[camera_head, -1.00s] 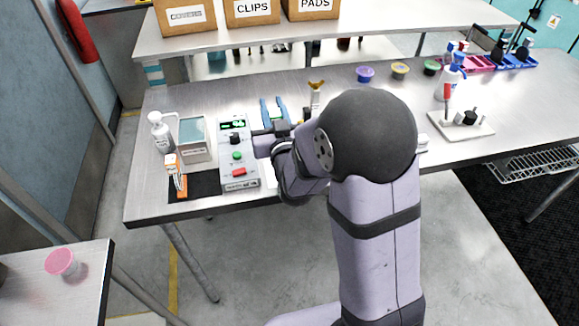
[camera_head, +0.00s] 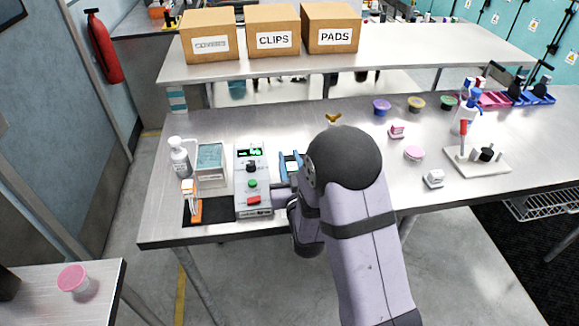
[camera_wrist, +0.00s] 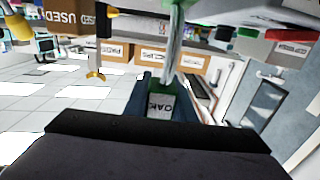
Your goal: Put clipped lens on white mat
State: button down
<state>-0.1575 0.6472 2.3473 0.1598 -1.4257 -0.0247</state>
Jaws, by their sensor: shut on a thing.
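My gripper (camera_head: 283,194) shows as a dark end just right of the grey control box (camera_head: 254,180) in the head view. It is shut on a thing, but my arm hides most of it. The held thing cannot be made out clearly there, so I cannot confirm the clipped lens. The white mat is not clearly seen; my arm covers the table right of the control box.
A black mat (camera_head: 221,213) with an orange-and-white thing (camera_head: 194,205) lies left of the control box. A pump bottle (camera_head: 179,158) and grey box (camera_head: 211,163) stand behind. Blue uprights (camera_head: 291,161) stand close behind my gripper. Table right of my arm holds small items with gaps between.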

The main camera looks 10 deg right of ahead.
jog(key=shift+f, duration=1.35)
jog(key=shift+f, duration=0.1)
jog(key=shift+f, duration=0.1)
jog(key=c, duration=1.5)
grip_release()
